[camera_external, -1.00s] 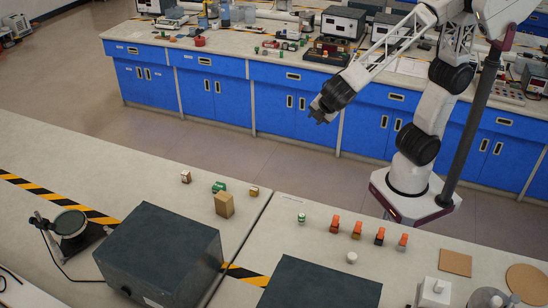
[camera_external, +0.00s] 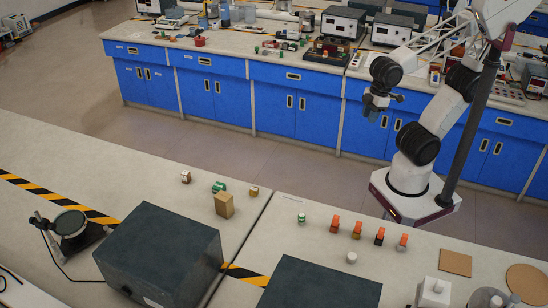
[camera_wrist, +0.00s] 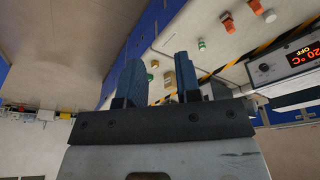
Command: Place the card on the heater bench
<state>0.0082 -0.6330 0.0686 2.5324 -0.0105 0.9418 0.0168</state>
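A flat brown square piece (camera_external: 455,262), the likeliest card in view, lies on the near bench at the right. No piece is marked as a card. I cannot tell for sure which thing is the heater bench. A dark box with a lit red "20 °C OFF" display (camera_wrist: 302,57) shows in the wrist view. Two dark boxes, left (camera_external: 160,255) and right (camera_external: 322,285), stand on the near bench. My gripper (camera_external: 375,107) hangs above the aisle, well away from the square piece. In the wrist view my gripper (camera_wrist: 158,60) has its fingers apart with nothing between them.
Orange-capped bottles (camera_external: 357,229), a white-and-green bottle (camera_external: 301,218) and a small white piece (camera_external: 351,257) stand beyond the right box. A tan block (camera_external: 224,204) stands left of them. A round brown disc (camera_external: 527,283) lies at the right. The aisle is clear.

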